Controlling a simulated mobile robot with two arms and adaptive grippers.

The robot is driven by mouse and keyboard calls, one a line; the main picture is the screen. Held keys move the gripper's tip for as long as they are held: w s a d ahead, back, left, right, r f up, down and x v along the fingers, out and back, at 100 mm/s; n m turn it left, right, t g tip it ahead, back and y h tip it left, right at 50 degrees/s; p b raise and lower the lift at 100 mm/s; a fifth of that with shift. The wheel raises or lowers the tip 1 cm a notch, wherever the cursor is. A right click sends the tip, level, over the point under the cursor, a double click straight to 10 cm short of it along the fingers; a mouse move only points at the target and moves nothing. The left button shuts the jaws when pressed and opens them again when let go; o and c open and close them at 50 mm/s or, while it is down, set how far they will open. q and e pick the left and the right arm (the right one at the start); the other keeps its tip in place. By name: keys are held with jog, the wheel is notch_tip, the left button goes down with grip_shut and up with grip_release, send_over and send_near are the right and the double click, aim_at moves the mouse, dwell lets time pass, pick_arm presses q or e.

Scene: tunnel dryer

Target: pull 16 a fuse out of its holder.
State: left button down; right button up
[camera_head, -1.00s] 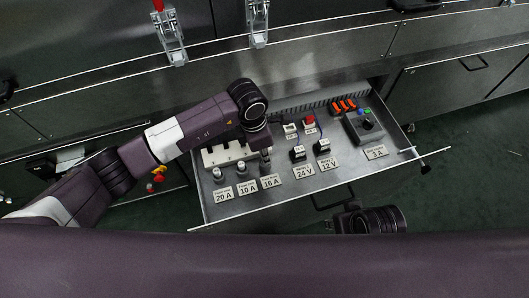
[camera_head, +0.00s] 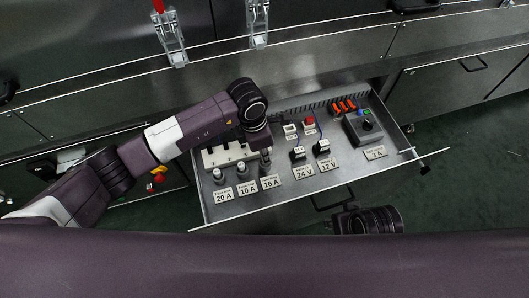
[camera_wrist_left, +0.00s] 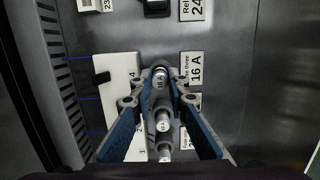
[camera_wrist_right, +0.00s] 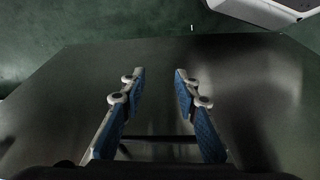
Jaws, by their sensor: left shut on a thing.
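The 16 A fuse (camera_wrist_left: 159,79) is a silvery cylinder marked 16 A, seen in the left wrist view. My left gripper (camera_wrist_left: 160,76) is shut on it, with one finger on each side. In the head view the left gripper (camera_head: 265,154) is over the 16 A label (camera_head: 271,182), and the fuse is mostly hidden there. I cannot tell whether the fuse still sits in its holder. The 10 A fuse (camera_head: 241,168) and 20 A fuse (camera_head: 218,175) stand to its left. My right gripper (camera_wrist_right: 160,85) is open and empty in the right wrist view.
The open drawer (camera_head: 300,197) holds everything. A white block (camera_head: 222,154) lies behind the fuses. Relays (camera_head: 297,153) labelled 24 V and 12 V, orange connectors (camera_head: 343,105) and a dark grey box with a knob (camera_head: 363,128) are to the right. The drawer's front right floor is clear.

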pick_arm(q)
jog(key=shift+r, duration=0.4)
jog(key=shift+r+p, duration=0.45)
jog(key=shift+p, duration=0.1)
jog(key=shift+r, duration=0.3)
pick_arm(e)
notch_tip(320, 180, down, 6)
jog(key=shift+f, duration=0.2)
pick_arm(q)
jog(key=shift+r+p, duration=0.15)
jog(key=shift+p, duration=0.15)
pick_arm(e)
jog(key=shift+a+r, duration=0.1)
pick_arm(q)
jog(key=shift+r, duration=0.3)
jog(key=shift+r+p, duration=1.15)
jog(key=shift+r, duration=0.25)
pick_arm(e)
jog(key=s+f, duration=0.3)
jog(key=f, duration=0.5)
jog(key=shift+d+g, duration=0.2)
jog(key=shift+g, duration=0.2)
